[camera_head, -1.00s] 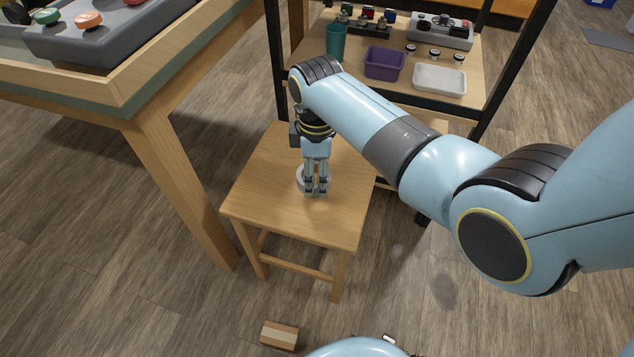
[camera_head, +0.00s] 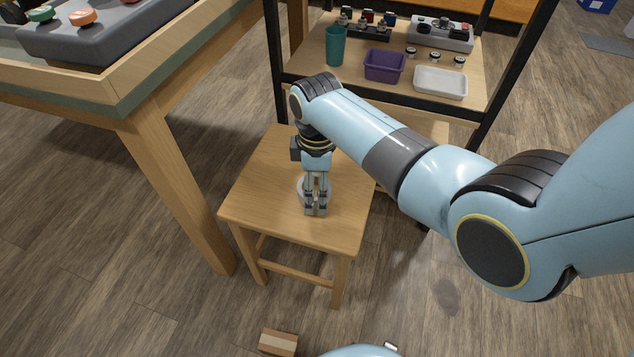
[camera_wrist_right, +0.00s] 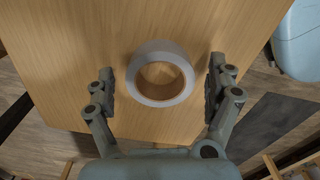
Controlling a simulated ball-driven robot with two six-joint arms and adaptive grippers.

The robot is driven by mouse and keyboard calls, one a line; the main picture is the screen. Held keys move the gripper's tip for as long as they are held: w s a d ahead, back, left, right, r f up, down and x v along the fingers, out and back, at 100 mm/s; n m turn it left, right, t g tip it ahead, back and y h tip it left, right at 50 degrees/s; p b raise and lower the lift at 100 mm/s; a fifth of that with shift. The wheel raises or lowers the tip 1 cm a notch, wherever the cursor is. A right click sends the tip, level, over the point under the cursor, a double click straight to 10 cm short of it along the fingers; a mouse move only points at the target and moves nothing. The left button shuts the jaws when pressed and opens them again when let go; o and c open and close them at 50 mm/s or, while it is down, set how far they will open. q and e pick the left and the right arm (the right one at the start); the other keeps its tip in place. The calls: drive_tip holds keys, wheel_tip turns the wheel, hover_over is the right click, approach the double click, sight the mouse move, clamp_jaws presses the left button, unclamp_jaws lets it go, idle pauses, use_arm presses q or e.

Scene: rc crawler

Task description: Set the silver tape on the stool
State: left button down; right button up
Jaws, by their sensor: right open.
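The silver tape (camera_wrist_right: 143,60) is a ring lying flat on the wooden seat of the stool (camera_wrist_right: 60,50). In the head view the tape (camera_head: 301,190) is partly hidden behind my right gripper (camera_head: 316,211), on the middle of the stool (camera_head: 262,190). In the wrist view my right gripper (camera_wrist_right: 160,70) is open, with one finger on each side of the tape and a visible gap at both sides. My left gripper is not in view.
A wooden table (camera_head: 120,105) with a grey box stands at the left. Behind the stool is a black-framed shelf (camera_head: 300,65) with a teal cup (camera_head: 336,46), a purple bin (camera_head: 384,65) and a white tray (camera_head: 440,83).

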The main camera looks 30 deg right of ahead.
drive_tip(key=shift+r, duration=0.45)
use_arm(q)
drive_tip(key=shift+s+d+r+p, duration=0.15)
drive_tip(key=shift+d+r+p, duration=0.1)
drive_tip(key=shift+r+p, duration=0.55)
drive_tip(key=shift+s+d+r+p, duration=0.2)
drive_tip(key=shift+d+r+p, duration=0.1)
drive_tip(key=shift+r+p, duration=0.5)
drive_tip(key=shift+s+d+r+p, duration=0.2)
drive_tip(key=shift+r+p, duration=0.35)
drive_tip(key=shift+p, duration=0.5)
use_arm(e)
wheel_tip(320, 180, up, 11)
drive_tip(key=shift+r, duration=0.15)
